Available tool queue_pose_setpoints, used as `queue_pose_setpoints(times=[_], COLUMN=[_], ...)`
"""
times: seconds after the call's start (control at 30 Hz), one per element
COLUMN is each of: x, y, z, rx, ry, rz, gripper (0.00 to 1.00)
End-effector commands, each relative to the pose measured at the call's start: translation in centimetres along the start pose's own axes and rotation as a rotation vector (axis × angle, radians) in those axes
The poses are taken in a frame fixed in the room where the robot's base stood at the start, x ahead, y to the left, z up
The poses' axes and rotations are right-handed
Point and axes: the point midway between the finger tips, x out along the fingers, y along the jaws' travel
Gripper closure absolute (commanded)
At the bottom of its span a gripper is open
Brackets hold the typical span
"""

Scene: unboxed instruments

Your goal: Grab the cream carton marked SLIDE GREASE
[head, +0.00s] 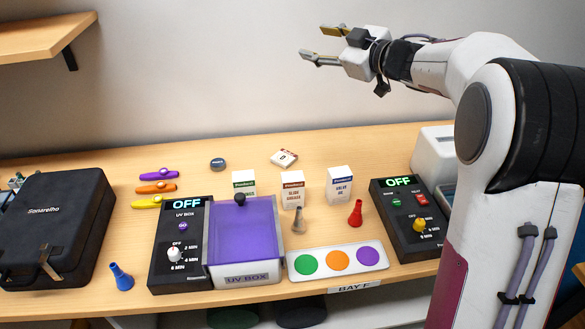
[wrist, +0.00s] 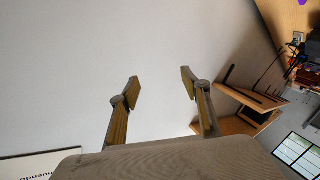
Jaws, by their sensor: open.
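The cream carton marked SLIDE GREASE (head: 292,190) stands upright on the table in the head view, with a brown-red band at its top. It is the middle one of three cartons. A grey-beige cone-shaped mouthpiece (head: 299,220) stands in front of it and covers a little of its lower part. My gripper (head: 322,44) is open and empty, high above the back of the table near the wall, far from the carton. In the wrist view my gripper (wrist: 160,88) shows two spread fingers with only wall between them; the carton is not in that view.
A green-banded carton (head: 244,182) stands left and a blue-banded carton (head: 340,184) right. In front are a purple-lidded UV box (head: 243,281) and a white tray with coloured discs (head: 380,262). A red mouthpiece (head: 356,213) stands near. A white card (head: 284,158) lies behind.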

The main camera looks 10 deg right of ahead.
Motion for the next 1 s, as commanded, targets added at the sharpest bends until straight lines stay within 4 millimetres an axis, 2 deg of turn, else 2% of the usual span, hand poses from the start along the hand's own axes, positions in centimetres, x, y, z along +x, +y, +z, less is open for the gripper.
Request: queue_pose_setpoints(times=[0.2, 0.47, 0.67, 0.9, 1.0], x=[1.5, 1.2, -0.7, -4.3, -5.7], y=[-3.2, -7.9, -11.6, -15.5, -16.6], z=[3.5, 8.5, 12.9, 18.0, 19.4], rx=[-0.002, 0.028, 0.078, 0.162, 0.192], ry=[0.052, 0.089, 0.097, 0.085, 0.077], rz=[-0.196, -0.449, -0.656, -0.895, -0.971], gripper=[0.53, 0.53, 0.53, 0.53, 0.53])
